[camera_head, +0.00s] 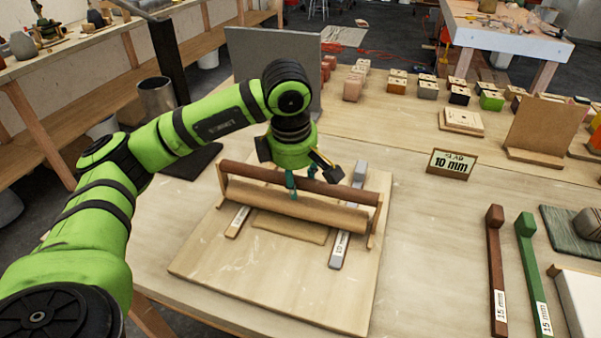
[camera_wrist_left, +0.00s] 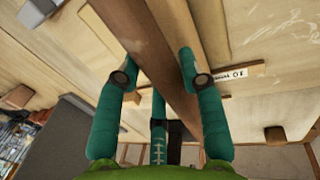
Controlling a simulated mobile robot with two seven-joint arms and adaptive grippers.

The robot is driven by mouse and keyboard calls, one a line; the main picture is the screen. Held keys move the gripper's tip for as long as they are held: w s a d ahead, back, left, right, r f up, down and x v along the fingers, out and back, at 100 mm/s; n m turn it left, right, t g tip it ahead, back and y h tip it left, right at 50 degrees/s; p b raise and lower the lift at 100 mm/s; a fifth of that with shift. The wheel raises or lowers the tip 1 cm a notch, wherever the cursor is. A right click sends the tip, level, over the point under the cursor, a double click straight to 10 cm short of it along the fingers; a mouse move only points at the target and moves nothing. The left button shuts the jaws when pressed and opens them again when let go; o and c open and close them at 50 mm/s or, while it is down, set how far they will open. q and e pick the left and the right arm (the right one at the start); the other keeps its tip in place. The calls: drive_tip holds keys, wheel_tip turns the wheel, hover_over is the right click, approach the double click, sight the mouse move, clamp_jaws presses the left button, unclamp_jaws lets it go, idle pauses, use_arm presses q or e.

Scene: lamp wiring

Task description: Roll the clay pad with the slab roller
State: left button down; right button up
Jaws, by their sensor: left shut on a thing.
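The slab roller has a tan cylinder (camera_head: 300,208) and a dark brown handle bar (camera_head: 240,172) parallel behind it, joined by wooden end pieces. My left gripper (camera_head: 301,180) is shut on the middle of the handle bar; in the wrist view the bar (camera_wrist_left: 150,55) runs between its teal fingers. The flat clay pad (camera_head: 290,229) lies on the wooden board (camera_head: 205,268), with its front part showing in front of the cylinder, which hides the rest. A grey rail (camera_head: 341,248) marked 10 mm lies right of the pad, and another rail (camera_head: 238,222) lies left. My right gripper is not in view.
A sign (camera_head: 452,163) reads 10 mm. A red-brown rail (camera_head: 496,265) and a green rail (camera_head: 530,270), both marked 15 mm, lie at the right. A grey upright panel (camera_head: 250,55) and several small blocks stand behind. The table between board and rails is clear.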

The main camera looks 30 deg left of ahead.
use_arm(q)
drive_tip(key=shift+s+d+f+b, duration=0.1)
drive_tip(key=shift+s+d+b, duration=0.1)
drive_tip(key=shift+s, duration=0.3)
drive_tip(key=shift+s+d+f+b, duration=0.1)
drive_tip(key=shift+s+b, duration=0.05)
drive_tip(key=shift+s, duration=0.3)
drive_tip(key=shift+s+d+r, duration=0.15)
drive_tip(key=shift+s+d, duration=0.05)
drive_tip(key=shift+s, duration=0.65)
drive_tip(key=shift+w, duration=0.1)
